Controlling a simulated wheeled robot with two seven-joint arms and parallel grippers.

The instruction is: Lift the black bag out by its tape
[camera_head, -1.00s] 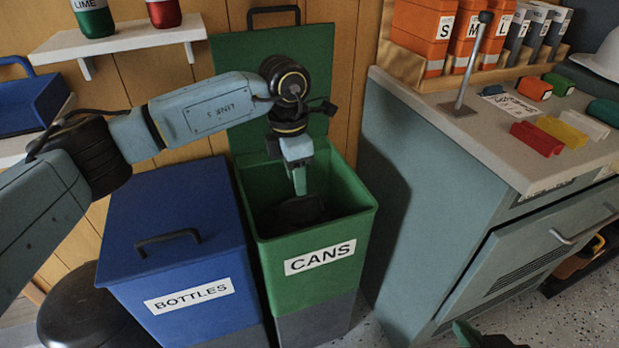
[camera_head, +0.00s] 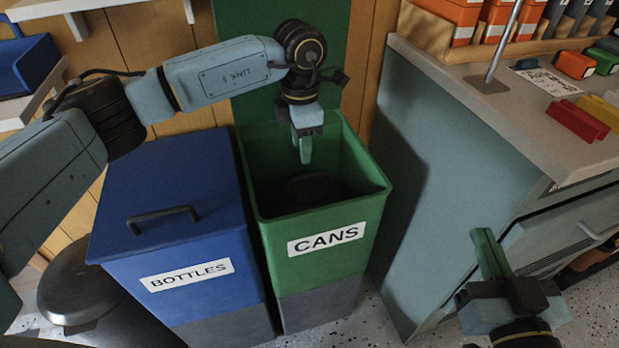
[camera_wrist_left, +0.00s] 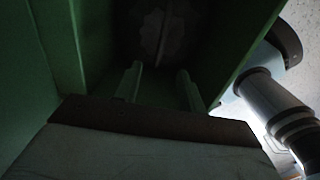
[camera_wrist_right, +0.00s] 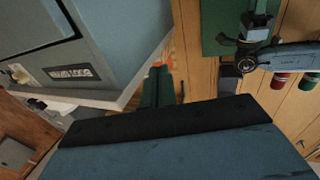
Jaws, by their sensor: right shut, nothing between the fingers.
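The black bag (camera_head: 312,188) is a dark lump low inside the open green CANS bin (camera_head: 324,262). In the left wrist view, the bag (camera_wrist_left: 165,28) is very dark, with a faint pale patch on it; I cannot tell whether this is the tape. My left gripper (camera_head: 305,158) points down inside the bin's mouth, above the bag. The left wrist view shows its two fingers (camera_wrist_left: 158,80) apart with nothing clearly between them. My right gripper (camera_head: 487,250) is shut and empty, raised in front of the grey cabinet; its fingers (camera_wrist_right: 158,85) are together.
The blue BOTTLES bin (camera_head: 165,200) stands closed, left of the green bin. The grey cabinet (camera_head: 440,150) stands to the right, its worktop holding binders and coloured blocks. The green lid (camera_head: 240,60) stands open behind the bin. A dark round bin (camera_head: 85,290) is at lower left.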

